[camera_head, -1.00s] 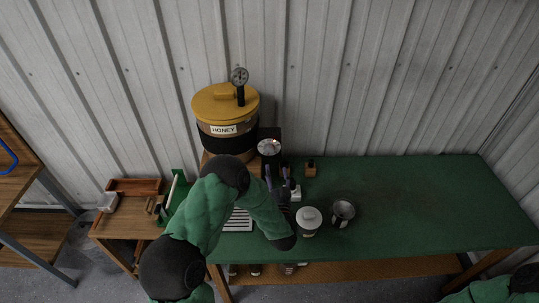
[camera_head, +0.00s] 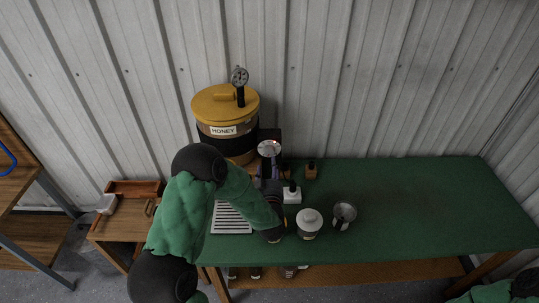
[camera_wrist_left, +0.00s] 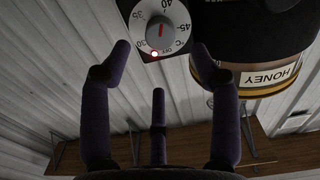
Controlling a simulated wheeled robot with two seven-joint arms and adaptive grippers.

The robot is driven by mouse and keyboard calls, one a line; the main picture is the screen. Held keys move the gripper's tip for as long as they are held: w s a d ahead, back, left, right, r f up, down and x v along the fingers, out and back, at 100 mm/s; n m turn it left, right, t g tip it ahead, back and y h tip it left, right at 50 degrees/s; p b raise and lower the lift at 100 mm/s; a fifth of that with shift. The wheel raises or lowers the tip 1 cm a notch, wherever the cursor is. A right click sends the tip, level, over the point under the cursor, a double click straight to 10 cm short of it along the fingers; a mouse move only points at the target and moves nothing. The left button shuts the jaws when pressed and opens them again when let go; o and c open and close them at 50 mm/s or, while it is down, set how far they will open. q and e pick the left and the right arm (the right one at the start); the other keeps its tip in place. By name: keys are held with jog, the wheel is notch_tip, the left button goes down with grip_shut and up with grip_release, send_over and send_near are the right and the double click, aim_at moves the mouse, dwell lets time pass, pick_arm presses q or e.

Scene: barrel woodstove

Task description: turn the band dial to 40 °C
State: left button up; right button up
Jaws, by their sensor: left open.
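The band dial (camera_head: 269,148) is a round pale dial on a black box in front of the honey bucket (camera_head: 226,143). The knob has a red line, upright in that view; which end points is unclear. A small red light glows at the dial's lower edge. My left gripper (camera_head: 268,170) is just in front of the dial; in its wrist view the fingers (camera_wrist_left: 161,50) are spread and empty, apart from the knob. My right gripper is out of view.
On the green table (camera_head: 420,205) stand a white-lidded jar (camera_head: 309,222), a metal cup (camera_head: 344,211), a white bottle (camera_head: 292,193) and a small brown bottle (camera_head: 311,171). A slatted rack (camera_head: 230,218) lies by my left arm. The table's right half is clear.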

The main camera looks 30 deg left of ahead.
aim_at(269, 154)
pick_arm(q)
jog(key=x, duration=0.8)
jog(key=shift+s, duration=0.1)
jog(key=c, duration=1.1)
